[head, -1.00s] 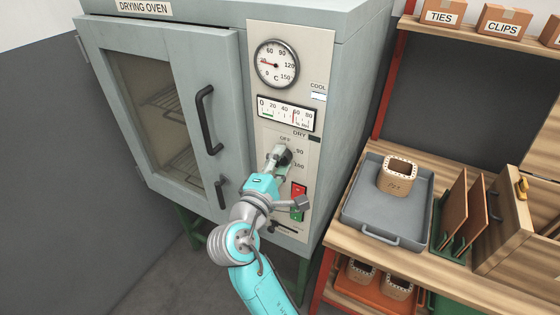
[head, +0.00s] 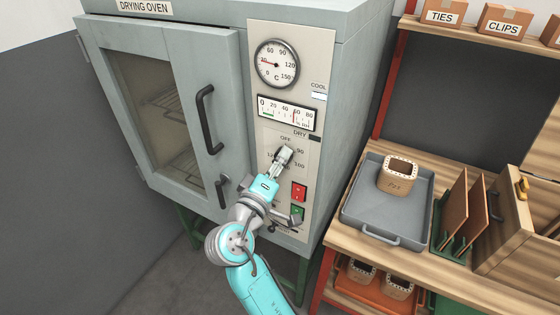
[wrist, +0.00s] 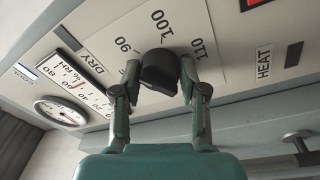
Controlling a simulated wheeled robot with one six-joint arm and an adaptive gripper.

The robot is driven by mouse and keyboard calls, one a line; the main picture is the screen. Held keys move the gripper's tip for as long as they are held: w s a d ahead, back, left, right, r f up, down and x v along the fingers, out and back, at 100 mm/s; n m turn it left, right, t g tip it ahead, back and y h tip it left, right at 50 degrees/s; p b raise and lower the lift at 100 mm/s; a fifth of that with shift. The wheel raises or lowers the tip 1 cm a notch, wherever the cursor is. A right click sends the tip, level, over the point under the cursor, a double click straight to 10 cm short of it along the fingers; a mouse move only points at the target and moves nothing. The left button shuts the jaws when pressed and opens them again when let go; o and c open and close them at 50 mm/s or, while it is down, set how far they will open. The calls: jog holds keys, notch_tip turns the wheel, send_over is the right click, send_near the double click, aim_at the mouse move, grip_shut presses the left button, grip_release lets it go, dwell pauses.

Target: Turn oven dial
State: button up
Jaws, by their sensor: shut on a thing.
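The oven dial (wrist: 160,70) is a black knob on the pale control panel of the drying oven. In the wrist view it sits between my two fingers, with the marks 90, 100 and 110 around it. My gripper (head: 283,155) is shut on the dial, and its fingertips (wrist: 160,72) touch the knob's sides. In the head view my gripper hides most of the dial, and the marks OFF, 90 and 100 show around it. The knob's pointer cannot be made out clearly.
The oven door (head: 165,105) with its black handle (head: 207,120) is closed, left of the panel. A round gauge (head: 277,64) and a humidity meter (head: 287,112) are above the dial. Red (head: 299,191) and green buttons sit below. A workbench with a grey tray (head: 365,205) stands right.

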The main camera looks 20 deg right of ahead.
jog(key=shift+f, duration=0.1)
dwell(0.4)
jog(key=o, duration=1.1)
jog(key=shift+o, duration=0.2)
jog(key=v, duration=1.2)
